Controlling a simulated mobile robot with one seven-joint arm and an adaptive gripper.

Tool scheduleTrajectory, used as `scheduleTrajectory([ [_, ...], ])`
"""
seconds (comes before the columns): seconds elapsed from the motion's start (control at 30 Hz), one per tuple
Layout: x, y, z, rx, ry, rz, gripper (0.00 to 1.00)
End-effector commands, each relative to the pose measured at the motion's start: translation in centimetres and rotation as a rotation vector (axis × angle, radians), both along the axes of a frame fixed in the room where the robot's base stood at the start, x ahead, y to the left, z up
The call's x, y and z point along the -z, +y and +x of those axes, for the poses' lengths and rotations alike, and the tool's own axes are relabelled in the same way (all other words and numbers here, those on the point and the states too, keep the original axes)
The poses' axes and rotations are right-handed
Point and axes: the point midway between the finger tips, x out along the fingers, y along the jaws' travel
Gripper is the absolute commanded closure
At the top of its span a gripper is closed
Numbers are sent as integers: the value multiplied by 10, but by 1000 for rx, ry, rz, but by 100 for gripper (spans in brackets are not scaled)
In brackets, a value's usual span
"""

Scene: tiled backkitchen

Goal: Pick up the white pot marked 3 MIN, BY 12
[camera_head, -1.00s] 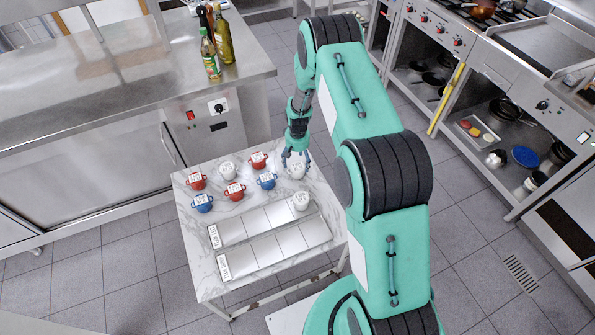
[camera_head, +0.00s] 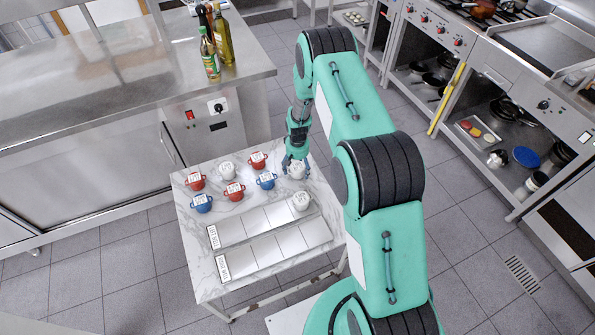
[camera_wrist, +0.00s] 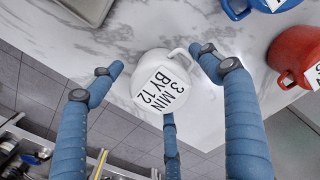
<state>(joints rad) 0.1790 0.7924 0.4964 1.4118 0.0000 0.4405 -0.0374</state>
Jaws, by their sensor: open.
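The white pot marked 3 MIN, BY 12 (camera_wrist: 147,64) is between the spread fingers of my gripper (camera_wrist: 165,75) in the wrist view. Its label faces the camera, and a handle sticks out at its upper right. A finger lies on either side, and the third is at the bottom of the picture, partly behind the pot. In the head view, the same pot (camera_head: 297,172) stands near the far right edge of the marble table, with my gripper (camera_head: 294,163) open just above it. I cannot tell whether any finger touches it.
A blue pot (camera_head: 266,182) stands close on the left, with a red pot (camera_head: 258,161) behind it. Several other red, blue and white pots are further left.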

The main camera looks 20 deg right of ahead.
Motion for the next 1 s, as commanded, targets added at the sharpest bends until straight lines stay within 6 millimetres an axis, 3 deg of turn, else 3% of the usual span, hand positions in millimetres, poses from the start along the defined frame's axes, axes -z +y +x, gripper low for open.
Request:
scheduleTrajectory([
  [0.3, 0, 0, 0, 0, 0, 0, 22],
  [0.6, 0, 0, 0, 0, 1, 0, 81],
  [1.0, -7, 0, 0, 0, -1, 0, 82],
])
